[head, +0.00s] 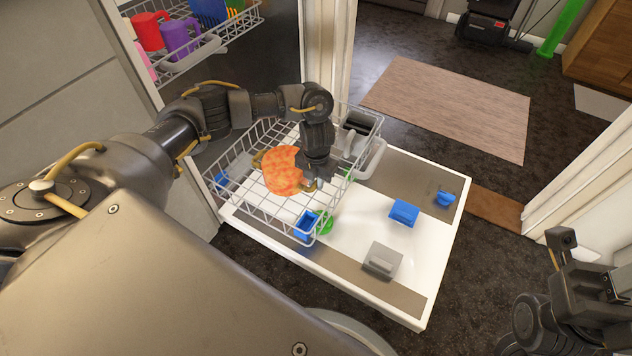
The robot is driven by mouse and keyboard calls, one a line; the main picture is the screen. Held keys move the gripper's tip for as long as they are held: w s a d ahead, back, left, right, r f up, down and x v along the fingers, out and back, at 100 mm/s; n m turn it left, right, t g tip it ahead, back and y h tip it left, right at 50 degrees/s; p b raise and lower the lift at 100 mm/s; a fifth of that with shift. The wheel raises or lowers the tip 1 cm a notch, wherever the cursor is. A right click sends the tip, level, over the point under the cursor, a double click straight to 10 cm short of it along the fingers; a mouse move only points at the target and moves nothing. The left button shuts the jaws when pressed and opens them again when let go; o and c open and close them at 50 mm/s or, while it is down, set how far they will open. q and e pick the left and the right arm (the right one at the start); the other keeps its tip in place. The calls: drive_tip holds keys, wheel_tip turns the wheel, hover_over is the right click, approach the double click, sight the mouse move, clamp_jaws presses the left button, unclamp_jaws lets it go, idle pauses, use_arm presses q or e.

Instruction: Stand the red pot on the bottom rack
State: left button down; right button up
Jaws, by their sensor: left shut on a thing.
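The red pot (281,170), with a mottled orange-red surface, is over the middle of the bottom rack (228,167), a light wire basket. A brownish handle-like part shows at its left side. My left gripper (314,180) points down at the pot's right edge and is shut on it; the fingertips are partly hidden. I cannot tell whether the pot's base touches the rack wires. My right gripper (590,262) is at the lower right, away from the rack, and its jaw opening is unclear.
The open dishwasher door (342,252) lies under the rack, with a blue piece (404,213) and a grey dispenser (382,260). A blue box (307,224) is at the rack's front corner. A grey cutlery basket (360,130) is at its far end. The upper rack (195,57) holds mugs.

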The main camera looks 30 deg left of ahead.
use_arm(q)
drive_tip(key=shift+f, duration=0.1)
drive_tip(key=c, duration=1.4)
unclamp_jaws()
drive_tip(key=shift+o, duration=0.2)
